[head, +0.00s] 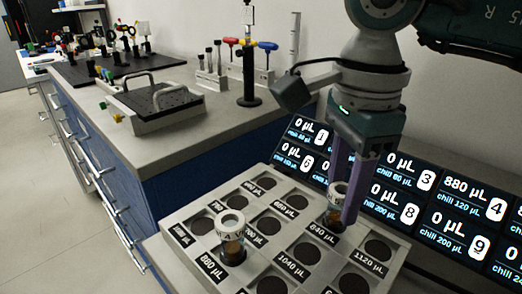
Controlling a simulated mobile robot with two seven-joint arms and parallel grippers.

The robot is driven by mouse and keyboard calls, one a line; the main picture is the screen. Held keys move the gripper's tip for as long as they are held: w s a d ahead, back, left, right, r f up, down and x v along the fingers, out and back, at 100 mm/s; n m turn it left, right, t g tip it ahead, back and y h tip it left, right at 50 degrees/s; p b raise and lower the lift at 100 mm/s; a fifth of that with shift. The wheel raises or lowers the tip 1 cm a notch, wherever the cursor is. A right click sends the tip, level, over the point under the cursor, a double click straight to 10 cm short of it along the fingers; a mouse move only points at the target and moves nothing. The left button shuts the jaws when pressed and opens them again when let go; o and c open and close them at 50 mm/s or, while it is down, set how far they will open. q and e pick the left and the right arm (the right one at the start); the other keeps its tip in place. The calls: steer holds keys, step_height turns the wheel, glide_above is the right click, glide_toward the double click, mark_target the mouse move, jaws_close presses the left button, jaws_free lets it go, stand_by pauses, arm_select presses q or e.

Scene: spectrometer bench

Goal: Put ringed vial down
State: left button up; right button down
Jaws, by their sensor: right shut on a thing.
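My right gripper (345,205) comes down from the top right with its purple fingers pointing down. It is shut on a small vial (335,212) with a pale ringed top and an amber lower part. This vial is upright at a well by the 640 µL label of the grey tray (178,262); I cannot tell whether its base touches the well floor. A second vial (231,240), also pale-topped with amber contents, stands upright by the 880 µL label at the tray's front left. My left gripper is not in view.
Several dark wells in the tray are empty. Lit volume displays (395,205) stand behind and right of the tray. The grey bench (160,150) on the left holds a black-topped device (158,100), a stand (249,75) with coloured handles and a tube rack (211,78).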

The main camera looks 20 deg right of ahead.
mark_target(345, 188)
steer(key=shift+f+b, duration=0.2)
steer(key=shift+b, duration=0.1)
steer(key=c, duration=0.5)
jaws_free()
steer(key=shift+r, duration=0.1)
step_height(345, 188, up, 12)
steer(key=shift+r, duration=0.2)
